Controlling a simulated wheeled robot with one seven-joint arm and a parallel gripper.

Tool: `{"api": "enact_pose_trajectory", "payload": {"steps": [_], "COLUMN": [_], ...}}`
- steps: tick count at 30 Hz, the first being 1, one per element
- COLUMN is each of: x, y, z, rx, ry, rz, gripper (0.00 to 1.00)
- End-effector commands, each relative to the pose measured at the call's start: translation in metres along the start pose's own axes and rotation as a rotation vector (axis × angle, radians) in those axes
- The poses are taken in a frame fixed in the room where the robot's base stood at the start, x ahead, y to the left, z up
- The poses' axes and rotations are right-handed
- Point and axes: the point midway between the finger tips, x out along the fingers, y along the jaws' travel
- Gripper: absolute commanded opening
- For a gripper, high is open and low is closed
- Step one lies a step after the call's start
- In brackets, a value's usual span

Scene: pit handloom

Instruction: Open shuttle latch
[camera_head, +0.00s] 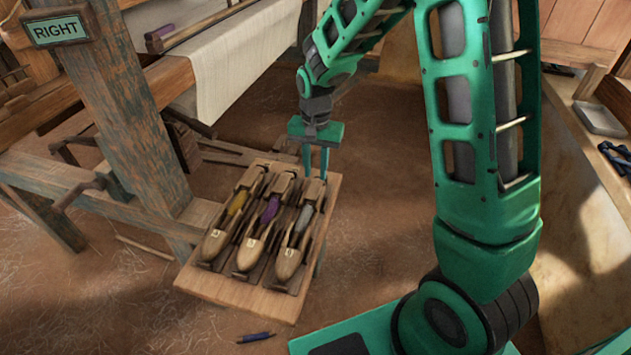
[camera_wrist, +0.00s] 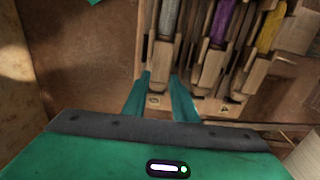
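Three wooden shuttles lie side by side on a wooden stand (camera_head: 240,292): one with yellow thread (camera_head: 238,203), one with purple thread (camera_head: 270,210), one with grey thread (camera_head: 304,219). In the wrist view the grey-thread shuttle (camera_wrist: 168,17) is at left, purple (camera_wrist: 224,22) in the middle, yellow (camera_wrist: 271,25) at right. My gripper (camera_head: 315,176) points down at the far end of the grey-thread shuttle. Its two fingers (camera_wrist: 161,76) are apart, with pale wood visible between them. I cannot tell whether they touch it, nor make out a latch clearly.
A loom post (camera_head: 140,115) with a RIGHT sign (camera_head: 58,30) stands left of the stand. White cloth (camera_head: 235,60) hangs behind. A blue tool (camera_head: 256,337) lies on the floor in front. A grey tray (camera_head: 600,119) sits on the ledge at right.

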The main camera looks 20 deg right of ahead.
Motion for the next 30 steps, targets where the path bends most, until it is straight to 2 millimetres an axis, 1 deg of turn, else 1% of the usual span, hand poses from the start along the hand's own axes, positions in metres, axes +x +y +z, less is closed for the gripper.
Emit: {"api": "enact_pose_trajectory", "payload": {"steps": [1, 3, 6, 9, 13, 21, 22, 23, 24, 25, 28, 29, 30], "x": [0.009, 0.021, 0.034, 0.043, 0.049, 0.050, 0.050, 0.050, 0.050, 0.050, 0.050, 0.050, 0.050], "y": [0.000, 0.000, 0.000, 0.000, 0.000, 0.000, 0.000, 0.000, 0.000, 0.000, 0.000, 0.005, 0.003], "z": [0.001, 0.001, 0.001, 0.001, 0.000, 0.000, 0.000, 0.000, 0.000, 0.000, 0.000, -0.004, -0.002], "rx": [0.000, -0.001, -0.001, -0.001, -0.001, -0.001, -0.001, -0.001, -0.001, -0.001, -0.001, 0.003, 0.001], "ry": [-0.003, -0.003, -0.003, -0.001, 0.000, 0.000, 0.000, 0.000, 0.000, 0.000, 0.000, 0.000, 0.001], "rz": [0.003, 0.003, 0.002, 0.001, 0.000, 0.000, 0.000, 0.000, 0.000, 0.000, 0.000, 0.000, 0.000], "gripper": [0.25, 0.25, 0.25, 0.25, 0.25, 0.25, 0.23, 0.16, 0.06, 0.00, 0.00, 0.00, 0.00]}}
